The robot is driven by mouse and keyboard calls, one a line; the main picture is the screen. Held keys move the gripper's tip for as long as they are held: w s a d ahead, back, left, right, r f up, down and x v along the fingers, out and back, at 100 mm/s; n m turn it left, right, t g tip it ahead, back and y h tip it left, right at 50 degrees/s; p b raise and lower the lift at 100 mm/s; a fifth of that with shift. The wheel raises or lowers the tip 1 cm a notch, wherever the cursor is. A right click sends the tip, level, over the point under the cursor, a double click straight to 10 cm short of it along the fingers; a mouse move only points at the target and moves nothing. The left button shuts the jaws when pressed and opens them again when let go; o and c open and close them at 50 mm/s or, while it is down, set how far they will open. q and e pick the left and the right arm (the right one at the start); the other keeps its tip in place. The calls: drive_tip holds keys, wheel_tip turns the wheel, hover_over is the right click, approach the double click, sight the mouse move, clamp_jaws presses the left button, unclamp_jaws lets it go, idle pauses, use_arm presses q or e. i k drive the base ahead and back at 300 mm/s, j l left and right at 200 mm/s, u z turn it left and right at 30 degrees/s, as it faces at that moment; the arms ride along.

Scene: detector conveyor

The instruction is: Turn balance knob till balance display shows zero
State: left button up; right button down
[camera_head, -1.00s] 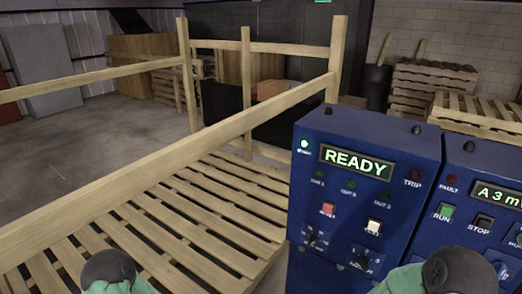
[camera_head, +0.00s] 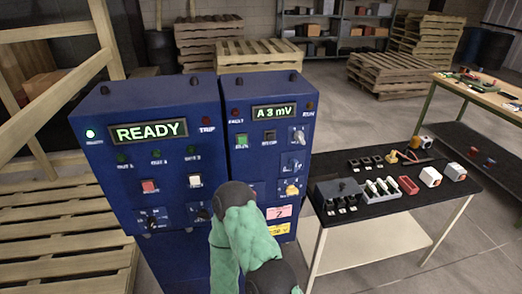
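The right blue cabinet (camera_head: 268,95) carries a small display (camera_head: 274,112) that appears to read "A 3 mV". Its front has a grey knob (camera_head: 298,135), a blue knob (camera_head: 291,163) and a yellow knob (camera_head: 291,189) in a column at the right. Their labels are too small to read, so I cannot tell which is the balance knob. A green and dark arm part of mine rises from the bottom centre and covers the lower left of this cabinet. Neither gripper's fingertips show.
The left blue cabinet (camera_head: 105,105) shows "READY" on its display (camera_head: 149,132). A black-topped table (camera_head: 450,205) with switches and small parts stands to the right. Pallets (camera_head: 395,75) and a shelf (camera_head: 335,22) are behind. A wooden rail (camera_head: 60,105) stands at the left.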

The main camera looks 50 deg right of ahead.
sight(293, 162)
drive_tip(key=z, duration=1.85)
